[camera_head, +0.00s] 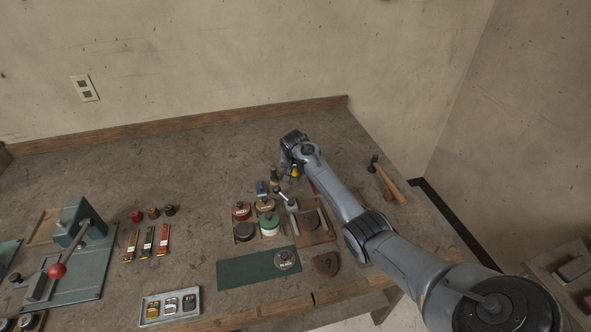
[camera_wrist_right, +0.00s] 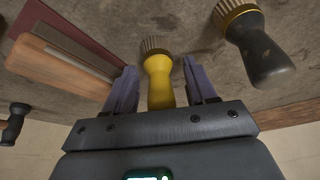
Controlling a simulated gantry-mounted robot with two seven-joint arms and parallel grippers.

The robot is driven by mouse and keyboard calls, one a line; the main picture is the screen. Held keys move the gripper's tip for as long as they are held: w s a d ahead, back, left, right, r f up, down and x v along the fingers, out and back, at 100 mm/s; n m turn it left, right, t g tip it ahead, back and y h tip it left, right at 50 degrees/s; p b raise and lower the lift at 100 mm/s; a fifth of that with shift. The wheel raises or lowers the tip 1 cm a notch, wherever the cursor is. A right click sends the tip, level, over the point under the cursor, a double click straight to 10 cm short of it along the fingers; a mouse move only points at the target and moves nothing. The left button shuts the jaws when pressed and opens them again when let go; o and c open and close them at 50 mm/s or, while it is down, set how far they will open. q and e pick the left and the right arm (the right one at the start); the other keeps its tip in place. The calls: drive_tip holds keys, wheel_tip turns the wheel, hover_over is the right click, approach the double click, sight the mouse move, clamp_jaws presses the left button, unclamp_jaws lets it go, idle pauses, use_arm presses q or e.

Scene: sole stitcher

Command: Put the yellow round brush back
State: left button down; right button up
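The yellow round brush (camera_wrist_right: 159,82) has a yellow handle and pale bristles. In the right wrist view it stands between the two fingers of my right gripper (camera_wrist_right: 161,88), with a visible gap on each side, so the gripper is open around it. In the head view, my right gripper (camera_head: 292,168) is low over the back right of the bench, and only a bit of the yellow brush (camera_head: 296,171) shows under it. My left gripper is not in view.
A black-handled round brush (camera_wrist_right: 258,52) is right of the yellow one in the wrist view. A wooden block (camera_wrist_right: 60,70) lies to the left. In the head view, a hammer (camera_head: 387,183) lies right of my arm, and tins (camera_head: 241,211) stand in front. The bench's back left is clear.

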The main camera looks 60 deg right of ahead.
drive_tip(key=shift+r, duration=0.15)
drive_tip(key=shift+a+r, duration=0.1)
drive_tip(key=shift+r, duration=0.2)
drive_tip(key=p+v, duration=0.2)
drive_tip(key=v, duration=0.9)
drive_tip(key=shift+r, duration=0.2)
drive_tip(key=shift+a, duration=0.1)
drive_tip(key=shift+s, duration=0.1)
